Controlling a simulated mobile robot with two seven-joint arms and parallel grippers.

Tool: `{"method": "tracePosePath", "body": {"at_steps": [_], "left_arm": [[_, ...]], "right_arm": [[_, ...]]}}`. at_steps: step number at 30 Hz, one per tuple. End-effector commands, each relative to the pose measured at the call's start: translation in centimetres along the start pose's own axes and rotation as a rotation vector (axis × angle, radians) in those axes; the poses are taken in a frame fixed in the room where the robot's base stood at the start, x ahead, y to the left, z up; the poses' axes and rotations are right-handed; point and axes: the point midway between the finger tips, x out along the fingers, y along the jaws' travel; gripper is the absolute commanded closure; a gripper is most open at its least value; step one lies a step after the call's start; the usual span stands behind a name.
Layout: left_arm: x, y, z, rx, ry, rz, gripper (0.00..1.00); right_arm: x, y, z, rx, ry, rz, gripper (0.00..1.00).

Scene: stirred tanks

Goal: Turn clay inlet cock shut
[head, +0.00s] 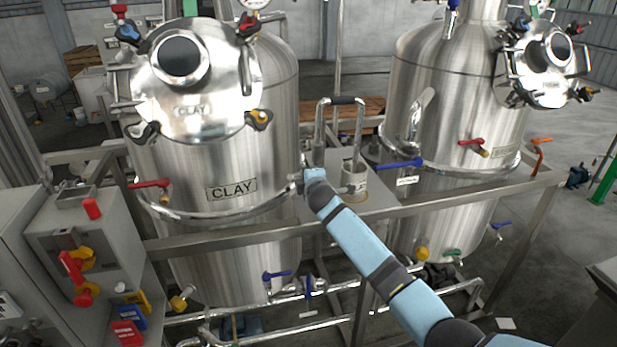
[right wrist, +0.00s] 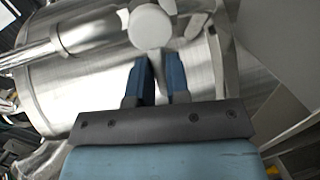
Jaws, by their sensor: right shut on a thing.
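The steel tank labelled CLAY (head: 225,235) stands left of centre in the head view. My right gripper (head: 312,176) is at this tank's right side, at the height of its ring. The clay inlet cock is mostly hidden there behind the gripper and wrist. In the right wrist view, my right gripper (right wrist: 163,82) is shut on the pale lever of the clay inlet cock (right wrist: 157,62), which runs between the two blue fingers. A round whitish cap (right wrist: 150,25) sits just beyond the fingertips. Which way the lever is turned is not clear. My left gripper is not in view.
A second steel tank (head: 440,110) stands at the right, with a blue-handled valve (head: 400,163) on its near side. A steel frame rail (head: 400,206) crosses below my gripper. A bent pipe loop (head: 341,100) rises just behind it. A control box (head: 95,240) stands at the left.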

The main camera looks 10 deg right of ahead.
Motion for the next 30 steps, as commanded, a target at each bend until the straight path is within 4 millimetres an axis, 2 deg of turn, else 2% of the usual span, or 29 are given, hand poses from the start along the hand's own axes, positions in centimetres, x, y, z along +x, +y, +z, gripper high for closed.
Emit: {"method": "tracePosePath", "body": {"at_steps": [3, 4, 7, 16, 20, 23, 30], "left_arm": [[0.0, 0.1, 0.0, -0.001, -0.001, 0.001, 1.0], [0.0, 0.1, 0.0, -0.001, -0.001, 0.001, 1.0], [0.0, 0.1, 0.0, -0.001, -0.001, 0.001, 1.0], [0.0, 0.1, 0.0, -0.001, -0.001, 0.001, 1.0], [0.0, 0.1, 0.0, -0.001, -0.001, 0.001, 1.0], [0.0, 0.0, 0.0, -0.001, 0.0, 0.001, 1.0], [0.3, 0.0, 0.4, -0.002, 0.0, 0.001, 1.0]], "right_arm": [[0.0, 0.1, 0.0, 0.003, 0.001, 0.002, 1.0], [0.0, 0.1, 0.0, 0.003, 0.001, 0.002, 0.79], [0.0, 0.1, 0.0, 0.002, 0.0, 0.002, 0.58], [-0.1, 0.0, 0.0, 0.001, 0.0, 0.001, 0.58], [-0.9, 0.0, 0.0, 0.001, -0.001, 0.002, 0.58], [-2.4, -0.1, 0.1, 0.001, 0.0, 0.002, 0.58], [-7.5, -0.1, 0.0, 0.001, 0.002, 0.002, 0.58]]}}
